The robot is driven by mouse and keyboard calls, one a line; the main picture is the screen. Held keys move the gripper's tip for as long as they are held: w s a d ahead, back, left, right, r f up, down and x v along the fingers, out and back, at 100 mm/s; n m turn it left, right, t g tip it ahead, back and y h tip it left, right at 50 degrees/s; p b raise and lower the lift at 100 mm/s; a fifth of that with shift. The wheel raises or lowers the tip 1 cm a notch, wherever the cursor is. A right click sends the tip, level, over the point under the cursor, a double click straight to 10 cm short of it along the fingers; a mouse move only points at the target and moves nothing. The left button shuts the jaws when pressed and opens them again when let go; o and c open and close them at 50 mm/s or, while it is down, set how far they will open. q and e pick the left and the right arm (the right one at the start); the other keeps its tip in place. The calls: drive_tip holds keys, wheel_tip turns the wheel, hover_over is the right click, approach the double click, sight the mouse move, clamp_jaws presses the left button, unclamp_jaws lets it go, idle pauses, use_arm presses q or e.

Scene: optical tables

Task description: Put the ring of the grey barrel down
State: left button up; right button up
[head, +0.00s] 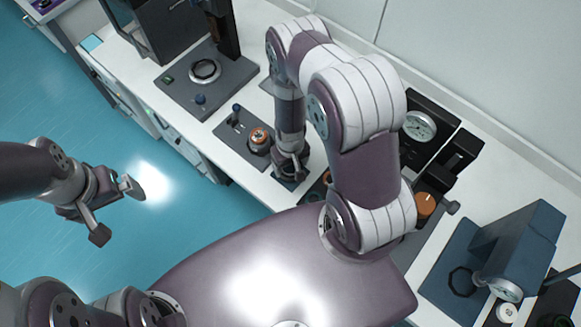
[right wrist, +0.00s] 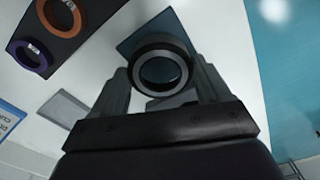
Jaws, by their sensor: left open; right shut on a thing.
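My right gripper (head: 290,174) is low over the bench, above a dark blue pad. In the right wrist view, this gripper (right wrist: 163,76) is shut on a dark ring with a grey face (right wrist: 163,52), held between both fingers. The dark blue pad (right wrist: 135,42) lies behind the ring; I cannot tell whether they touch. In the head view the ring is hidden by the gripper. My left gripper (head: 117,212) is open and empty over the blue floor, away from the bench.
A dark board (head: 228,138) with an orange-ringed part stands left of my right gripper. The right wrist view shows an orange ring (right wrist: 40,21) and a purple ring (right wrist: 17,60) on a dark board. A grey flat plate (right wrist: 63,108) lies nearby. Dial equipment (head: 421,126) stands right.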

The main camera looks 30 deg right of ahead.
wheel_tip(320, 180, down, 2)
drive_tip(key=shift+f+b, duration=0.15)
drive_tip(key=shift+b, duration=0.15)
drive_tip(key=shift+r+p, duration=0.3)
drive_tip(key=shift+f, duration=0.25)
use_arm(q)
drive_tip(key=shift+w+f, duration=0.1)
drive_tip(key=shift+f, duration=0.8)
use_arm(e)
drive_tip(key=o, duration=1.2)
use_arm(q)
drive_tip(key=shift+r, duration=0.1)
use_arm(e)
drive_tip(key=shift+o, duration=0.2)
drive_tip(key=shift+r, duration=0.2)
